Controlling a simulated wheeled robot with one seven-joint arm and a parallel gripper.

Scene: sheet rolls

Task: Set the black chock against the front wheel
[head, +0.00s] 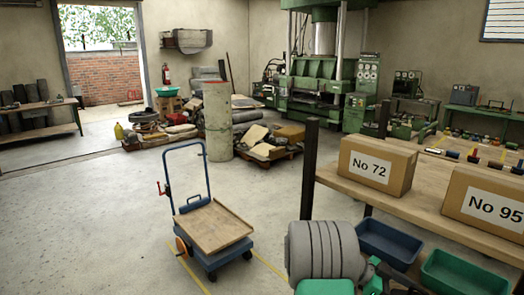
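A small trolley (214,228) with a wooden deck and a blue push handle stands on the concrete floor, left of the middle in the head view. It has dark casters low on its near side, and an orange disc (182,247) at its left corner. I cannot make out a black chock on the floor around it. Grey ribbed and green parts, probably my arm, fill the bottom middle. Dark parts beside them at the bottom edge may belong to my gripper, but its fingers cannot be made out. I cannot tell whether it holds anything.
A wooden bench (432,206) at right carries two cartons, No 72 (377,165) and No 95 (487,204). A blue bin (388,243) and a green bin (463,275) sit below it. Yellow lines flank the trolley. The floor to its left is clear.

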